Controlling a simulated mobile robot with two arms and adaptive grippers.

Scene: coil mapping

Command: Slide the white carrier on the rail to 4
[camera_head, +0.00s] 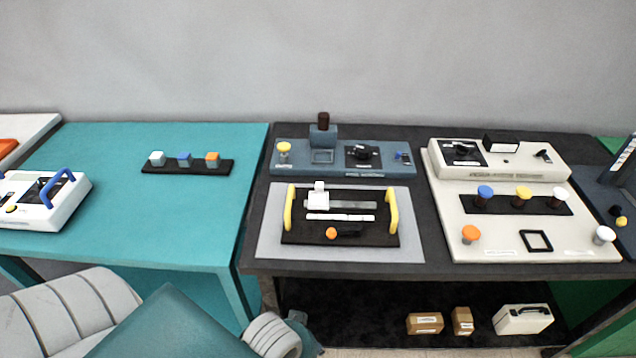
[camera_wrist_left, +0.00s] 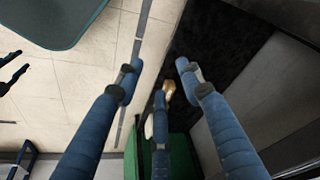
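The white carrier (camera_head: 318,199) sits at the left end of the grey rail (camera_head: 352,205). The rail is on a black board (camera_head: 370,236) with a yellow handle at each side. A white label strip (camera_head: 340,217) runs just in front of the rail; its numbers are too small to read. My left gripper (camera_wrist_left: 158,77) shows blue fingers spread apart with nothing between them in the left wrist view. It points down past the table edge toward the floor and lower shelf, away from the carrier. My right gripper is in neither view.
An orange knob (camera_head: 331,233) stands in front of the strip. A blue-grey panel (camera_head: 290,168) stands behind the board, and a cream panel (camera_head: 450,225) with coloured knobs stands to its right. The teal table (camera_head: 190,220) at left is mostly clear. Boxes lie on the lower shelf.

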